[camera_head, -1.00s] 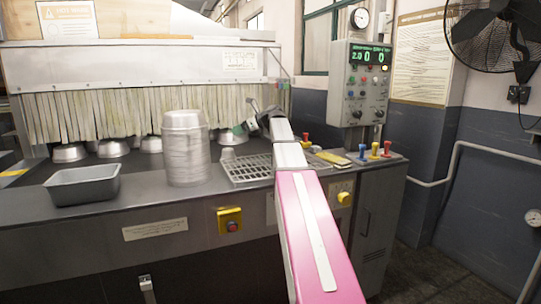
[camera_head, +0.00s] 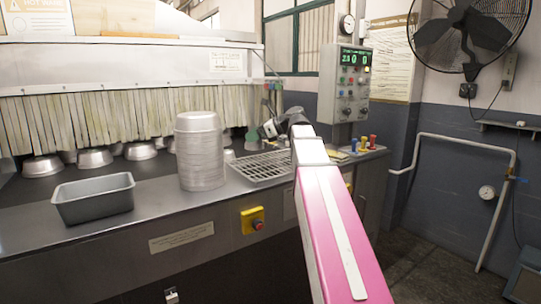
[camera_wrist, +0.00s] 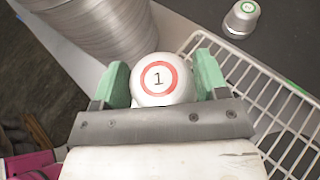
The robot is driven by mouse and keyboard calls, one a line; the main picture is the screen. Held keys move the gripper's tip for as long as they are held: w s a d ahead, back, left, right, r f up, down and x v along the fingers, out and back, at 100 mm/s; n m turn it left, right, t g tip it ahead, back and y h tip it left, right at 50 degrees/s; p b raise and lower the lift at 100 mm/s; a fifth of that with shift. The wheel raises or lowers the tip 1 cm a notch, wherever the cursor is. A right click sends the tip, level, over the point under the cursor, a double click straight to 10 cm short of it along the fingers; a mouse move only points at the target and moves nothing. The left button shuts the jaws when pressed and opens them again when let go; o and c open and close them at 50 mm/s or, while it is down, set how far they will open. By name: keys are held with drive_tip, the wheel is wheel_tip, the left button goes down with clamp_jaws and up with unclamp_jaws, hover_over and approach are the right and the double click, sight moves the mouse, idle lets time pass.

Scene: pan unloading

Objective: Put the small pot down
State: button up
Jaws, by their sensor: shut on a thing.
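The small pot (camera_wrist: 160,82) is silver, with a red ring and a "1" on its top. In the wrist view it sits between the green fingers of my gripper (camera_wrist: 163,80), which is shut on it. In the head view my gripper (camera_head: 268,129) is small, near the back of the wire rack (camera_head: 262,167), and I cannot make out the held pot there. The white rack (camera_wrist: 262,88) lies below and right of the pot in the wrist view. The pot's height above the rack or counter is unclear.
A second small pot with a green ring (camera_wrist: 243,17) stands beyond the rack. A tall stack of round pans (camera_head: 200,160) stands left of the rack; it also shows in the wrist view (camera_wrist: 105,28). A grey rectangular pan (camera_head: 95,200) is farther left. Strip curtains (camera_head: 100,118) hang behind.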

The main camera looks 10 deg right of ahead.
drive_tip(key=w+d+f, duration=0.4)
drive_tip(key=w+d, duration=0.1)
drive_tip(key=shift+w+f, duration=0.15)
drive_tip(key=shift+f, duration=2.1)
drive_tip(key=shift+f, duration=0.1)
drive_tip(key=o, duration=0.9)
drive_tip(key=v, duration=1.2)
drive_tip(key=shift+r, duration=0.2)
drive_tip(key=shift+w, duration=0.1)
